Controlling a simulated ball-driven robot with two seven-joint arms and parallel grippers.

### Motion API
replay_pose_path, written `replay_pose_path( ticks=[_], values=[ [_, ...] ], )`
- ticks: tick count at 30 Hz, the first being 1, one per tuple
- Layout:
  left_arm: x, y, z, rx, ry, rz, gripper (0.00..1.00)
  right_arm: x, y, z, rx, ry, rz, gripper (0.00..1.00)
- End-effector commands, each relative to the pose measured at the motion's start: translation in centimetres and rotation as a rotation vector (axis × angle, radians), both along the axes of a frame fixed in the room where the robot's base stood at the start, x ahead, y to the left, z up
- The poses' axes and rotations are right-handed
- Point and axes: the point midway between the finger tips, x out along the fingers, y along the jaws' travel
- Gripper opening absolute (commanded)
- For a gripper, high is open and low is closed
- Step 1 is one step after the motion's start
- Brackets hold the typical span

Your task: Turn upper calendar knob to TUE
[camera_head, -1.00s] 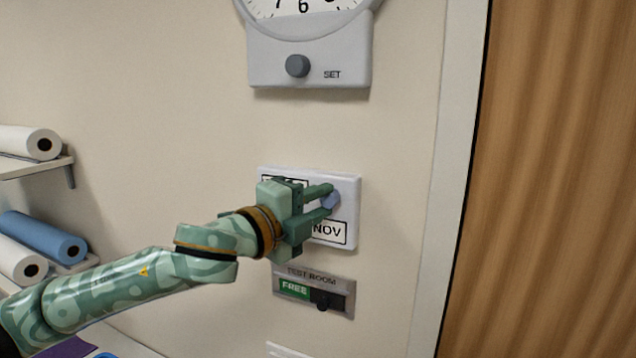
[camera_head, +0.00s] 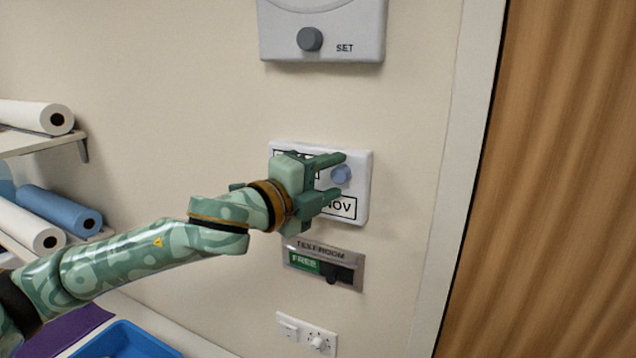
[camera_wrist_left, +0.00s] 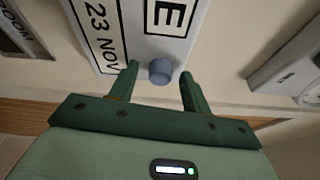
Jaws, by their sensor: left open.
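The white calendar panel (camera_head: 366,185) is on the wall, with a blue-grey knob (camera_head: 341,174) on its right side. My left gripper (camera_head: 342,173) is open, with one finger above the knob and one below. In the left wrist view the knob (camera_wrist_left: 160,71) stands between the two fingertips, with a gap on each side. The panel (camera_wrist_left: 120,12) there shows "23 NOV" and a large letter "E"; the rest of that word is out of frame. In the head view my gripper covers most of the lettering. My right gripper is not in view.
A clock housing with a SET knob (camera_head: 310,39) is above. A FREE slider sign (camera_head: 350,262) and a switch plate (camera_head: 307,333) are below. A door frame (camera_head: 440,180) stands right. Shelves with rolls (camera_head: 60,210) are left.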

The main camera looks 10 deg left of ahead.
Motion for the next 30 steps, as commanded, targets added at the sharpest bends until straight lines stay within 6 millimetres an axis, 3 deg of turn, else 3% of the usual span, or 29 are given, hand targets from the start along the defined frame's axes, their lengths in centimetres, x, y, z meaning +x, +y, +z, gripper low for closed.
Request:
replay_pose_path(
  ticks=[5, 15, 24, 30],
  values=[
    [-1.7, 1.1, -0.2, 0.001, -0.001, 0.001, 0.48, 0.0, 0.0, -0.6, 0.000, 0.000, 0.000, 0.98],
    [-9.7, 5.7, -0.7, 0.005, -0.003, 0.004, 0.48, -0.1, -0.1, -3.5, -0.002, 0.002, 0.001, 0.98],
    [-11.0, 6.6, -0.9, -0.001, -0.004, 0.005, 0.48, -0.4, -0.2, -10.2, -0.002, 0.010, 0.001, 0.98],
    [-12.9, 7.6, -0.6, 0.001, -0.002, 0.003, 0.48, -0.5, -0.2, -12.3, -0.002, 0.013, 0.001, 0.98]
  ],
)
